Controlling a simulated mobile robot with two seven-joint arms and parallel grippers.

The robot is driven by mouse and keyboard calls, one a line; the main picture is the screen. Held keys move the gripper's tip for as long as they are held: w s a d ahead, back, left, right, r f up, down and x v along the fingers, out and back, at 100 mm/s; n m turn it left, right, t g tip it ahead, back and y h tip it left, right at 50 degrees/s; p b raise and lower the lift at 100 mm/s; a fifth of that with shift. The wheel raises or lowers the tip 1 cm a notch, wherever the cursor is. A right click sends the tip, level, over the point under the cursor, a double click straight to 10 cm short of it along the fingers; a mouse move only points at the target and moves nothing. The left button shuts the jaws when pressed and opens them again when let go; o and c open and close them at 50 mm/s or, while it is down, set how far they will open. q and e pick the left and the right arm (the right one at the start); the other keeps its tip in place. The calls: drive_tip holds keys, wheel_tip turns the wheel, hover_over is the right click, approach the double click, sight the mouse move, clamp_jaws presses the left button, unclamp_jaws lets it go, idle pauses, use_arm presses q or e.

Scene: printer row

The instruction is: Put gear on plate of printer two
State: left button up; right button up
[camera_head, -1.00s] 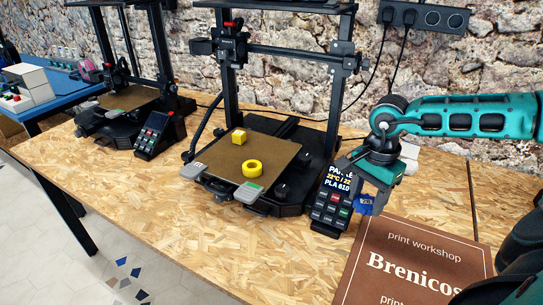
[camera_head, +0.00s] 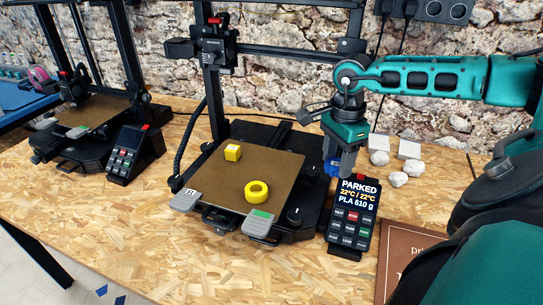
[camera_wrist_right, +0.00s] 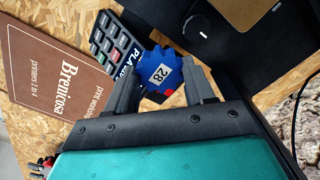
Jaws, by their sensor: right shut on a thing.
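My right gripper (camera_head: 336,170) is shut on a blue gear (camera_head: 331,167) and holds it at the right side of the nearer printer, above and behind its control pad. In the wrist view the gear (camera_wrist_right: 150,58) shows a white label reading 28 between the two fingers (camera_wrist_right: 160,85). The nearer printer's brown plate (camera_head: 215,180) lies left of the gripper. A corner of the plate (camera_wrist_right: 240,10) also shows in the wrist view. My left gripper is out of view.
The control pad (camera_head: 352,215) reads PARKED. Grey clips (camera_head: 186,200) sit at the plate's front corners. Printer uprights (camera_head: 215,105) and a crossbar (camera_head: 290,50) stand behind. Pale stones (camera_head: 398,179) and a brown sign (camera_head: 405,250) lie right. Another printer (camera_head: 90,120) stands left.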

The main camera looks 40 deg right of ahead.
drive_tip(key=p, duration=0.2)
hover_over(274, 168)
drive_tip(key=shift+s, duration=0.1)
drive_tip(key=shift+a, duration=0.1)
drive_tip(key=shift+f, duration=1.8)
drive_tip(key=o, duration=0.5)
drive_tip(key=shift+f, duration=0.15)
drive_tip(key=o, duration=0.5)
drive_tip(key=shift+r, duration=0.35)
wheel_tip(274, 168, up, 7)
